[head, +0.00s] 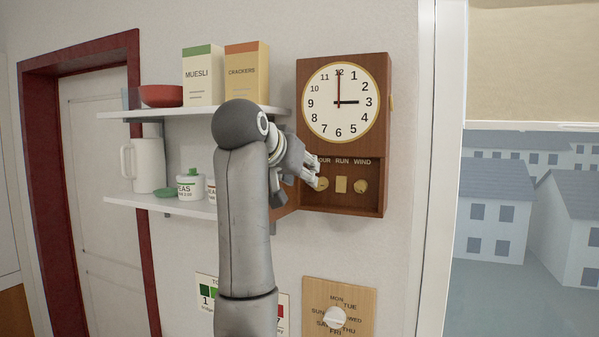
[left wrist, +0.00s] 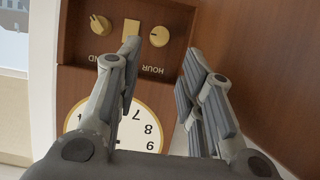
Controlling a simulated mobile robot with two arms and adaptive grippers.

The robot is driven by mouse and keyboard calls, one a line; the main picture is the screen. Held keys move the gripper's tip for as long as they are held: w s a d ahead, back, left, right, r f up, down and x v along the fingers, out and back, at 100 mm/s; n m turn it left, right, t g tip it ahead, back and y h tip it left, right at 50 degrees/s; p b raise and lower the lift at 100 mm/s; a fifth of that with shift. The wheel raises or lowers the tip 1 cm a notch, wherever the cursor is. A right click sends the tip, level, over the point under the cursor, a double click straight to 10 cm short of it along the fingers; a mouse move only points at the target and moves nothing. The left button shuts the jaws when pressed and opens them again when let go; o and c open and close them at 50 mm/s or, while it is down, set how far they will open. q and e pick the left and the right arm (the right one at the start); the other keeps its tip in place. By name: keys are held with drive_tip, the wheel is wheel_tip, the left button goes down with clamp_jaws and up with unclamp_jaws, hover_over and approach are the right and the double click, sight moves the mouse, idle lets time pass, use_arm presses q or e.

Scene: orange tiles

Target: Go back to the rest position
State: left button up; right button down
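The wooden wall clock (head: 390,140) hangs right of the shelves, with a black hand at 3 and a red hand at 12. Its lower recess holds an HOUR knob (left wrist: 160,36), a RUN plate (head: 341,185) and a WIND knob (head: 361,186). A brown panel (left wrist: 265,70), apparently an open door, stands at the recess's hour side. My left gripper (left wrist: 162,50) is open in front of the recess; the HOUR knob shows between its fingertips, apparently not gripped. It also shows in the head view (head: 314,174). My right gripper is out of view.
Below the clock is a weekday dial board (head: 360,300). A window is at right.

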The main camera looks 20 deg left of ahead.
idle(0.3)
